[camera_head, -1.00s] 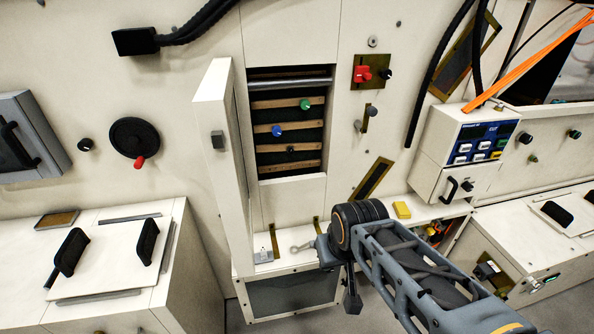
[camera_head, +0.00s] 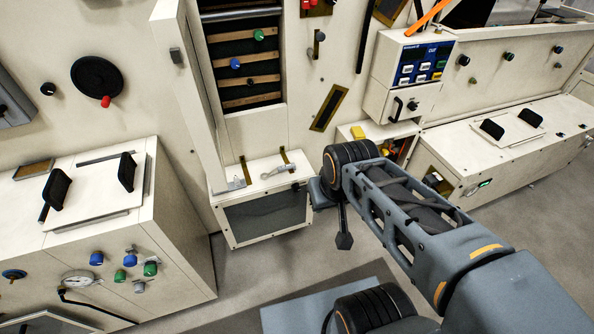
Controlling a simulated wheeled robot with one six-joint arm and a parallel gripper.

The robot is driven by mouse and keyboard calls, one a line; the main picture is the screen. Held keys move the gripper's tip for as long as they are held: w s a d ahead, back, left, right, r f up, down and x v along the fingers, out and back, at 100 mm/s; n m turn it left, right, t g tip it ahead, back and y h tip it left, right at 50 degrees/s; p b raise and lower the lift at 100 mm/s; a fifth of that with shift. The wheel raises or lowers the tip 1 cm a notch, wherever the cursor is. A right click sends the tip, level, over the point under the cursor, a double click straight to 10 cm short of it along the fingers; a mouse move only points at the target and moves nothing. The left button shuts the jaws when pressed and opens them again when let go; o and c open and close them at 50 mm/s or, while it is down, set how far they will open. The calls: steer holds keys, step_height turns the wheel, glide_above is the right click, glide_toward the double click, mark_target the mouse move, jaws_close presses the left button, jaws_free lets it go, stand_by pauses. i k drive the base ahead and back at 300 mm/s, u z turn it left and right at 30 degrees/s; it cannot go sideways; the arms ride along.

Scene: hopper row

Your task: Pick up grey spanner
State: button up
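The grey spanner (camera_head: 279,171) lies on the pale top of the low cabinet (camera_head: 251,168), beneath the open-fronted rack. It is small and slanted, with its ends hard to make out. My arm comes in from the lower right. Its end, with my gripper (camera_head: 328,200), is just right of the spanner and in front of the cabinet, apart from the spanner in the picture.
A tall open door panel (camera_head: 187,90) stands left of the spanner. A small metal bracket (camera_head: 236,184) is on the cabinet's left end. A white console (camera_head: 88,200) stands at left.

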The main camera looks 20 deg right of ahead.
mark_target(288, 166)
steer(key=z, duration=0.55)
steer(key=i, duration=0.55)
steer(key=u, duration=1.25)
steer(key=k, duration=1.15)
steer(key=z, duration=0.35)
steer(key=i, duration=1.3)
steer(key=u, duration=0.8)
steer(key=i, duration=0.35)
steer(key=u, duration=0.35)
